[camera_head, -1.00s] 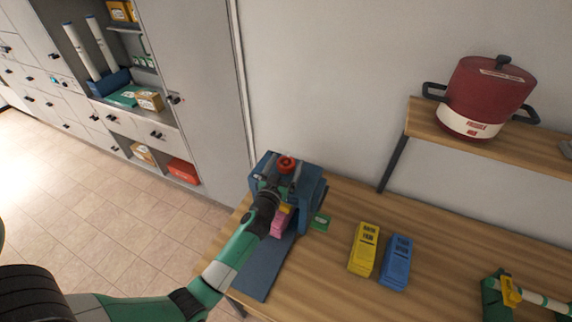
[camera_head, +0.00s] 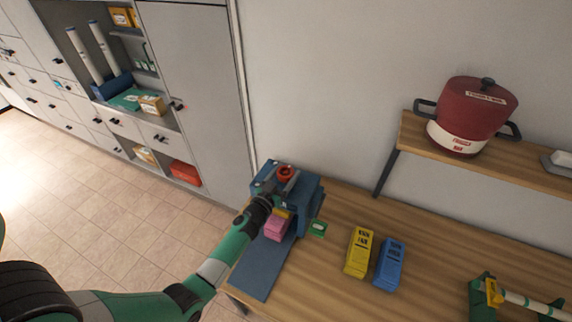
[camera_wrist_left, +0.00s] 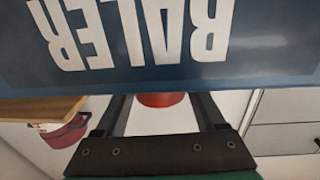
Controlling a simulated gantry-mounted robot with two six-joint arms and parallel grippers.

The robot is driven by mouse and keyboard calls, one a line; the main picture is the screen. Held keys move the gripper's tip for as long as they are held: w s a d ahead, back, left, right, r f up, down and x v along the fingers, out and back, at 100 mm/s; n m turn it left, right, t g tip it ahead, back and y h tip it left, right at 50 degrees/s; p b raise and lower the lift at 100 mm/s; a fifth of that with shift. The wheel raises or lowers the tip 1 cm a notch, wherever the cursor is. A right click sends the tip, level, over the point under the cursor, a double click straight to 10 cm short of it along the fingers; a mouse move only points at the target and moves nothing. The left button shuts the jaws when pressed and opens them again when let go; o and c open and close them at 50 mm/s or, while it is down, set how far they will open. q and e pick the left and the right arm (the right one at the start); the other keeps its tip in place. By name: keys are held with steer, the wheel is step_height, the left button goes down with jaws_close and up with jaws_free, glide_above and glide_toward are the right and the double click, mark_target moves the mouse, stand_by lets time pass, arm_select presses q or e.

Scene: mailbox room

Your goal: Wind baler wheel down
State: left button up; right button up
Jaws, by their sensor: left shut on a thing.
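The blue baler (camera_head: 305,195) stands on the wooden table against the wall, with a red wheel (camera_head: 286,171) on its top. My left gripper (camera_head: 284,179) is at the wheel, its fingers shut on it. In the left wrist view, the red wheel (camera_wrist_left: 162,99) shows between the two dark fingers (camera_wrist_left: 165,112), partly hidden by the baler's front (camera_wrist_left: 270,50) with upside-down "BALER" lettering. A pink block (camera_head: 277,228) sits in the baler's opening, below my wrist. My right gripper is not in view.
A blue mat (camera_head: 262,268) lies in front of the baler. A green card (camera_head: 318,229), a yellow block (camera_head: 358,254) and a blue block (camera_head: 390,264) lie to its right. A red pot (camera_head: 470,115) stands on a raised shelf. Cabinets (camera_head: 190,70) stand at left.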

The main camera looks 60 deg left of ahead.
arm_select(q)
steer(key=shift+a+r+m+t+h, duration=0.2)
steer(key=shift+r+m+t+h, duration=0.2)
steer(key=shift+r+h, duration=0.1)
steer(key=shift+f+m+t+h, duration=0.3)
steer(key=shift+m+h, duration=0.1)
steer(key=shift+h, duration=0.2)
steer(key=m+h+b, duration=0.1)
steer(key=m+t+h+b, duration=0.1)
steer(key=h+b, duration=0.1)
steer(key=m+h+b, duration=0.1)
steer(key=h, duration=0.1)
steer(key=shift+d+f+t+b, duration=0.1)
steer(key=shift+f+t+b, duration=0.2)
steer(key=shift+t+b, duration=0.1)
steer(key=shift+d+r+m+h+b, duration=0.1)
steer(key=shift+r+m+h+b, duration=0.1)
steer(key=shift+m+h+b, duration=0.6)
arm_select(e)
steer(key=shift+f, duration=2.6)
arm_select(q)
steer(key=o, duration=1.3)
steer(key=shift+f, duration=0.1)
steer(key=shift+o, duration=0.2)
